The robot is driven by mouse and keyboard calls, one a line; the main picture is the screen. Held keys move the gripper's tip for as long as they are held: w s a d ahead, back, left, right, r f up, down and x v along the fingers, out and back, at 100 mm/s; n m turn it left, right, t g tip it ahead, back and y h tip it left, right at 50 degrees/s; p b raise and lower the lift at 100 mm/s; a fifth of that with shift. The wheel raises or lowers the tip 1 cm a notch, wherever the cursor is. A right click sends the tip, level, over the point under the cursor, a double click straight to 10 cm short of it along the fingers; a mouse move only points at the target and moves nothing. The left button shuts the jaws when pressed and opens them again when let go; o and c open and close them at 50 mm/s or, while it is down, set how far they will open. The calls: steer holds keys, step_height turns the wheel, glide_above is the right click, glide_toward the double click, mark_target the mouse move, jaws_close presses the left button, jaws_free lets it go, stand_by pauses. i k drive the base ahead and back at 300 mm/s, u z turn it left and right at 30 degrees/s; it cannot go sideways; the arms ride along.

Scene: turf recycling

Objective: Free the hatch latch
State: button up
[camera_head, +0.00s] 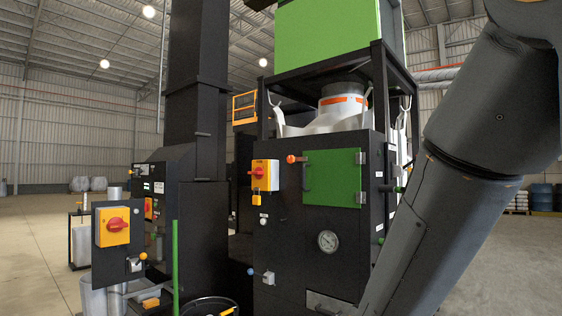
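The hatch (333,178) is a square green door, closed flat on the front of a black machine cabinet (285,235). A small grey fitting (361,158) sits at the upper right edge. My arm slants from the top right down to the bottom, right of the hatch. My gripper is not in view, so its distance to the latch does not show.
A yellow box with a red rotary switch (264,174) and a padlock is left of the hatch. A round gauge (328,240) is below it. A post panel with another red switch (117,226) stands front left. A green pole (175,270) rises nearby. Open floor lies far left.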

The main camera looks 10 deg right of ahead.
mark_target(290, 159)
steer(key=u, duration=0.75)
steer(key=i, duration=1.1)
steer(key=z, duration=0.5)
steer(key=i, duration=0.45)
steer(key=z, duration=0.6)
